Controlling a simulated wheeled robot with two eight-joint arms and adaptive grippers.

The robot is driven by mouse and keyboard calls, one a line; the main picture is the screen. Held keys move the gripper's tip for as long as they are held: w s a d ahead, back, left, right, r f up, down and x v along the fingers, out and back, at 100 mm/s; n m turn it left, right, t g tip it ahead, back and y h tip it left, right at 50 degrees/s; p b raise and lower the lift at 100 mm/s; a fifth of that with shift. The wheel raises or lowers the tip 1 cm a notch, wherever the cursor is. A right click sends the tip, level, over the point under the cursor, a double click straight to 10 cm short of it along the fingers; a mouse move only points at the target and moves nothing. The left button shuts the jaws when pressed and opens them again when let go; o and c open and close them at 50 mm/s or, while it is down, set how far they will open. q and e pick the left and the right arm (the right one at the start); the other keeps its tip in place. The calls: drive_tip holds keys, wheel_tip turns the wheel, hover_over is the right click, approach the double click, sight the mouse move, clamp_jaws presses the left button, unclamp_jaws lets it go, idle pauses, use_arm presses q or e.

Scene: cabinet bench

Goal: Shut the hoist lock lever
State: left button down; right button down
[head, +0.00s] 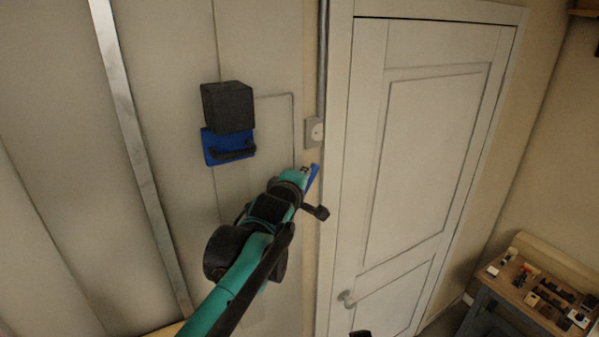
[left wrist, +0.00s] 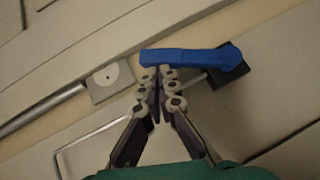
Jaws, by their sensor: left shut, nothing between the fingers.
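The blue lever (left wrist: 190,60) lies across the upper middle of the left wrist view, with its right end at a black block (left wrist: 231,65). In the head view only a blue piece of it (head: 313,177) shows beside my left gripper (head: 304,171), which hides part of it. My left gripper is shut and empty. In the left wrist view its fingertips (left wrist: 157,74) are right at the lever's lower edge, left of the black block. I cannot tell whether they touch it. My right gripper is not clearly seen.
A black box (head: 228,107) above a blue plate (head: 213,148) with a dark handle is on the wall panel. A grey wall plate (head: 315,132) is above my gripper. A white door (head: 425,150) stands to the right. A bench (head: 540,290) with small items is at lower right.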

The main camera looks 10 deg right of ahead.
use_arm(q)
drive_tip(key=shift+w+d+f+m+g+y, duration=0.15)
drive_tip(key=shift+w+d+m+y, duration=0.05)
drive_tip(key=shift+d, duration=0.35)
drive_tip(key=shift+w+d+f+m+g+y, duration=0.1)
drive_tip(key=shift+w+d+m+g+y, duration=0.1)
drive_tip(key=shift+d, duration=0.35)
use_arm(e)
drive_tip(key=shift+w+d, duration=0.15)
drive_tip(key=shift+d, duration=0.1)
use_arm(q)
drive_tip(key=shift+a, duration=0.1)
